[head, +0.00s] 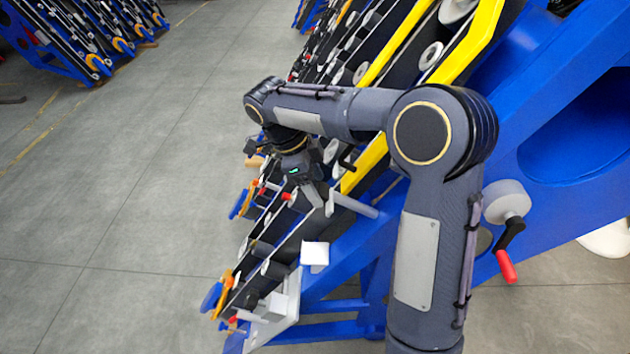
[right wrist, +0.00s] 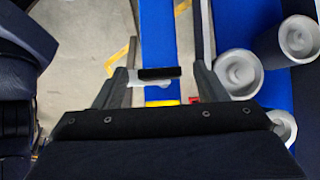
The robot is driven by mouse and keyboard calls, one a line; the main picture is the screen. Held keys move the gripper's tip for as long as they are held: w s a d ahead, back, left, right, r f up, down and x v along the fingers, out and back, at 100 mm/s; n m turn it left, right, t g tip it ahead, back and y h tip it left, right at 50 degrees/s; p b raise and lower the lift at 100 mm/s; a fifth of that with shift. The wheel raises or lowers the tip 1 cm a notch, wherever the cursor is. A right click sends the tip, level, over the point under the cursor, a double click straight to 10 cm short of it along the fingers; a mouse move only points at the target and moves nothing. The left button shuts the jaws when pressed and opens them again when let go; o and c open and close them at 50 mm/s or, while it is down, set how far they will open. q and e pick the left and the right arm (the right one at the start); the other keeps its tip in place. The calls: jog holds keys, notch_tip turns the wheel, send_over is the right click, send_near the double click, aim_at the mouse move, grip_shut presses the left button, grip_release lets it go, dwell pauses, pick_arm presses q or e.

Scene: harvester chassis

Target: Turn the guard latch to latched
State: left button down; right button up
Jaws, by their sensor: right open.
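My right gripper (head: 320,196) hangs from its bent arm, pointing down over the sloped blue chassis (head: 350,245). In the right wrist view the gripper (right wrist: 160,78) is open, with its two dark fingers well apart. A short black bar (right wrist: 160,73) with a pale grey piece beside it shows between the fingertips, in front of a blue beam (right wrist: 158,30). It may be the guard latch, but I cannot tell for certain, nor whether a finger touches it. In the head view my arm and gripper hide part of this area. My left gripper is out of view.
A crank with a red handle (head: 506,266) sticks out on the right. A grey rod (head: 353,205) and a white block (head: 315,253) are near the gripper. Grey rollers (right wrist: 238,72) stand right of the fingers. Open floor (head: 140,180) lies to the left.

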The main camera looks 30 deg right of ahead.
jog(key=shift+s+f, duration=0.1)
jog(key=shift+f, duration=0.05)
jog(key=c, duration=1)
